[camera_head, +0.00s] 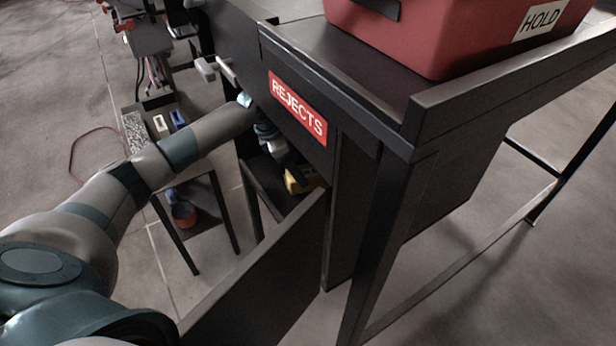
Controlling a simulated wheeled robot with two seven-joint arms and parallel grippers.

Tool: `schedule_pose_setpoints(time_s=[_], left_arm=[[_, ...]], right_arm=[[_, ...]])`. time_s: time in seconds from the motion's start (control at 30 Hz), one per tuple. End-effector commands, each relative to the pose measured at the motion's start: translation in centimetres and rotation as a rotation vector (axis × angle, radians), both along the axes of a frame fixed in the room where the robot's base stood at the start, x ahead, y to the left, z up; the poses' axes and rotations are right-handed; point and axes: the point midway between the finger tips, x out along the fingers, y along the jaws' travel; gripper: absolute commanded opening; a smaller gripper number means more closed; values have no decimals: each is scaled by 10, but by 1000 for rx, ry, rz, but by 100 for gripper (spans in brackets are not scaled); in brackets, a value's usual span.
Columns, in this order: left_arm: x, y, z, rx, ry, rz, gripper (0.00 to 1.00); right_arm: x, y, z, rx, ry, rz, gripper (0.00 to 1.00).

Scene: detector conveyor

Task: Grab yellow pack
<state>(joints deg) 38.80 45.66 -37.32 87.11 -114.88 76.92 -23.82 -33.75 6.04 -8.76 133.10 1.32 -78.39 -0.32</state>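The yellow pack (292,186) shows in the head view as a small yellow patch in the dark reject bin (262,262), below the REJECTS sign. My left arm reaches in from the left and bends down under the table edge. My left gripper (305,181) points down at the yellow pack and covers part of it. Its fingers are dark and small against the shadow, so I cannot tell whether they are open or shut, or touching the pack. My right gripper is not in view.
A black table edge with a red REJECTS sign (298,107) hangs over the bin. A red HOLD crate (440,40) stands on top. A small side table (150,103) holds a white and a blue item. Black table legs stand at right; the floor there is clear.

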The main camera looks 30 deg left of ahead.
Motion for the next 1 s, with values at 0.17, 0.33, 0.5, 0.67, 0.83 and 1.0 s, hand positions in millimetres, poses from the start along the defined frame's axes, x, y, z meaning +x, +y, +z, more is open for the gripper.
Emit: schedule_pose_setpoints(time_s=[0.17, 0.33, 0.5, 0.67, 0.83, 1.0], left_arm=[[4, -4, 0, 0, 1, 1, 77], [4, -4, 0, 0, 1, 1, 77], [6, -6, 0, -1, 1, 0, 77], [13, -15, -5, -1, 3, 1, 77], [19, -22, -29, -2, 3, 1, 77], [24, -26, -44, -1, 3, 1, 77]], right_arm=[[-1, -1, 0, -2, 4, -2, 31], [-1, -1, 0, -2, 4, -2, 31], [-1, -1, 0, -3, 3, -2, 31], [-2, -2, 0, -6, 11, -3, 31], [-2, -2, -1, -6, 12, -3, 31], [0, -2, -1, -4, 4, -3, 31]])
